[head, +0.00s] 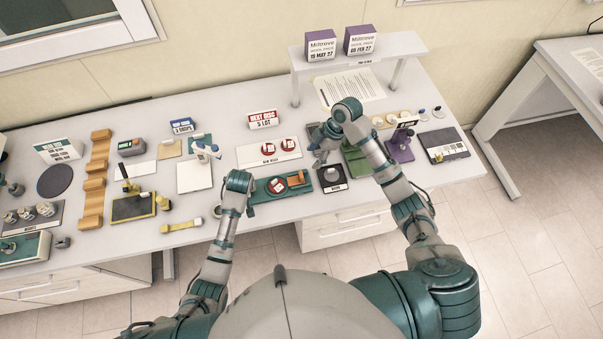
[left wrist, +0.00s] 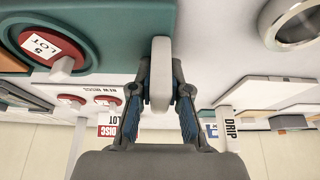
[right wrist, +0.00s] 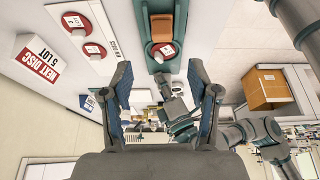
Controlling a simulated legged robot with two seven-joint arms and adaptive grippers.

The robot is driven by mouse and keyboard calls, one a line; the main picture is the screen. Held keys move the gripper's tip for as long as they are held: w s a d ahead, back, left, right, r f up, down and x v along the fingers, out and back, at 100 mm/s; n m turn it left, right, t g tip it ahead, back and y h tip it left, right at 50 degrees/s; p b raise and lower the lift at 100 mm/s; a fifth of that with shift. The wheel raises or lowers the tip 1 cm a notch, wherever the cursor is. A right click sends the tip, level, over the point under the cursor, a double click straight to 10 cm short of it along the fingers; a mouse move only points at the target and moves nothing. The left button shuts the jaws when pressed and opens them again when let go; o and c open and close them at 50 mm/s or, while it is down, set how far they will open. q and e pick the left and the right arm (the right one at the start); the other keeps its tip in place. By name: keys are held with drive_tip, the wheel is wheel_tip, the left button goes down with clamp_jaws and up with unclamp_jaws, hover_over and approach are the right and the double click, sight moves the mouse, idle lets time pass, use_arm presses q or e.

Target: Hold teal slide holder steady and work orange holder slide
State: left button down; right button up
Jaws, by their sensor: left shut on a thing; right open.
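The teal slide holder (head: 262,196) lies near the table's front edge, with a red-rimmed white disc (head: 277,185) in it. The orange slide (head: 295,179) sits at its right end; it also shows in the right wrist view (right wrist: 162,27). My left gripper (left wrist: 160,92) is shut on a pale grey tab (left wrist: 161,60) at the holder's side. In the head view its fingers are mostly hidden by the wrist. My right gripper (right wrist: 158,82) is open and empty, above the table behind and right of the holder. It touches neither holder nor slide.
A white tray (head: 254,158) with two red-rimmed discs lies behind the holder, by the "NEXT DISC" sign (head: 263,119). A dark square plate (head: 332,187) is just right of the holder. A purple stand (head: 400,150) and a raised shelf (head: 412,43) are farther right.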

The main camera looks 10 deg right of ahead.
sight(302, 174)
drive_tip(key=x, duration=1.1)
drive_tip(key=shift+s+a+f, duration=0.1)
drive_tip(key=shift+a+f, duration=0.05)
drive_tip(key=shift+f, duration=0.25)
clamp_jaws()
